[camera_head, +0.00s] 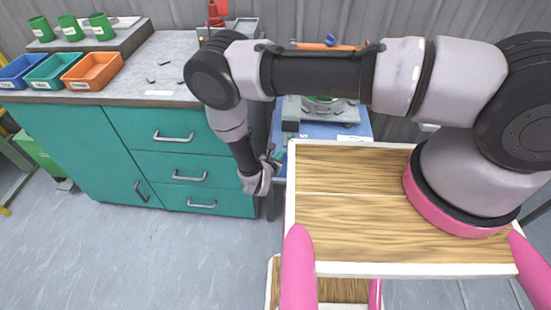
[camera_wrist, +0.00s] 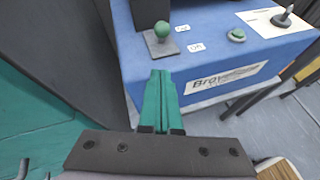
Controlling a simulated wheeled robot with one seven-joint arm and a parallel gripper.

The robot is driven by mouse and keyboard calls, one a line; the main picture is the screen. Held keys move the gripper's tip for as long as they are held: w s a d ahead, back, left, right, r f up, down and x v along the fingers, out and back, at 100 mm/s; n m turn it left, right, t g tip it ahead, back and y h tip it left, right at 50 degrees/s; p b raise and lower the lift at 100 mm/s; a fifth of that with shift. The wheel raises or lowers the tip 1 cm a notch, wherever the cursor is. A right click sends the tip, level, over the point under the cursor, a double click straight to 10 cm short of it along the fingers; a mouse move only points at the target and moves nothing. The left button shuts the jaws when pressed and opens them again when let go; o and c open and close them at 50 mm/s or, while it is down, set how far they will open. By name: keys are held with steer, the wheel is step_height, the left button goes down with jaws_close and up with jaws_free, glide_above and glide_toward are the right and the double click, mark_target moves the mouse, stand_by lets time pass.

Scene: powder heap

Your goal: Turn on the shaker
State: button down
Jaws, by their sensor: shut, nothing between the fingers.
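My gripper (camera_wrist: 160,73) has teal fingers pressed together and empty. Its tips point towards the knob but appear apart from it. In the head view, my gripper (camera_head: 275,160) is beside the blue table's near left corner.
A teal drawer cabinet (camera_head: 170,165) stands left of the blue table, with a narrow gap between. It bears orange (camera_head: 92,70), teal and blue bins and several green cups.

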mark_target(286, 144)
steer(key=shift+w+d+r, duration=0.1)
steer(key=shift+w+d, duration=0.25)
steer(key=shift+w, duration=0.55)
steer(key=shift+w+d+r, duration=0.1)
steer(key=shift+w+d, duration=0.25)
steer(key=shift+w, duration=0.5)
steer(key=shift+w+d, duration=0.35)
steer(key=shift+w, duration=0.55)
